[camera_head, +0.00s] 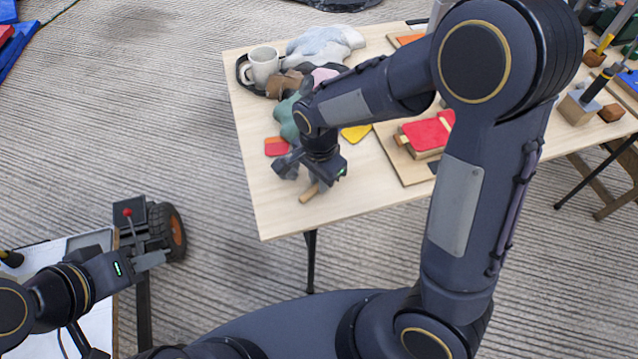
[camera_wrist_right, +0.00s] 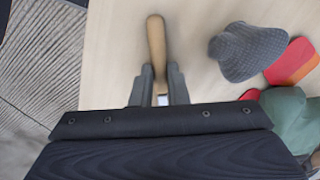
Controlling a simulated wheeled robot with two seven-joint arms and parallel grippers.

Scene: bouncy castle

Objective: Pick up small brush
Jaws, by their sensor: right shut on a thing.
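The small brush shows as a tan wooden handle (camera_head: 309,193) near the front left edge of the wooden table. In the right wrist view the handle (camera_wrist_right: 156,42) sticks out beyond the fingertips. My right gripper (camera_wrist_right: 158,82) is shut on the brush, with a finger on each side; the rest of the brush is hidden. In the head view this gripper is low over the table top, mostly covered by its own wrist. My left gripper (camera_head: 160,256) is far from the brush, at the lower left beside a black wheel; its finger gap is unclear.
The table (camera_head: 262,208) holds a mug (camera_head: 264,65), crumpled cloths (camera_head: 325,43), a red-and-orange piece (camera_head: 276,146) and a red block (camera_head: 428,134) on a board. A grey textured item (camera_wrist_right: 248,51) lies right of the brush. The table's front left corner is bare.

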